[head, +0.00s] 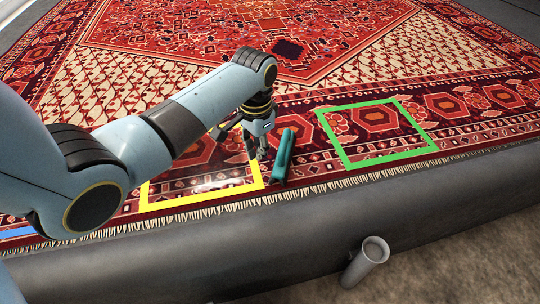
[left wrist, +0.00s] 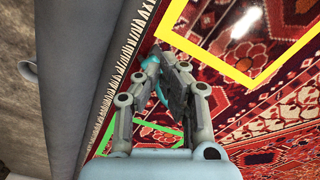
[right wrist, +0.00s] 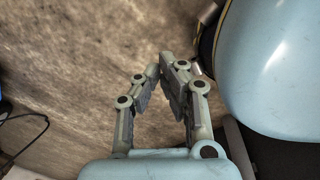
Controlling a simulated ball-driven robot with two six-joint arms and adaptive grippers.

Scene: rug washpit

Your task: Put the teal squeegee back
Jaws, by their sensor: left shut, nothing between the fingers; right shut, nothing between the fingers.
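The teal squeegee (head: 283,155) lies on the rug between the yellow and green outlines, close to the fringe. My left gripper (head: 257,148) is just left of it in the head view, shut with nothing in it. In the left wrist view, a teal part of the squeegee (left wrist: 158,92) shows behind the shut fingers (left wrist: 166,72), which hide most of it. Whether they touch it I cannot tell. My right gripper (right wrist: 158,80) shows only in the right wrist view, shut and empty over bare brown floor.
A patterned red rug (head: 120,75) fills the pit. It bears a yellow outline (head: 205,198) around a shiny patch, a green outline (head: 390,158) and a blue strip (head: 18,232). A grey kerb (head: 240,245) runs in front. An open grey tube (head: 362,266) stands tilted at its near side.

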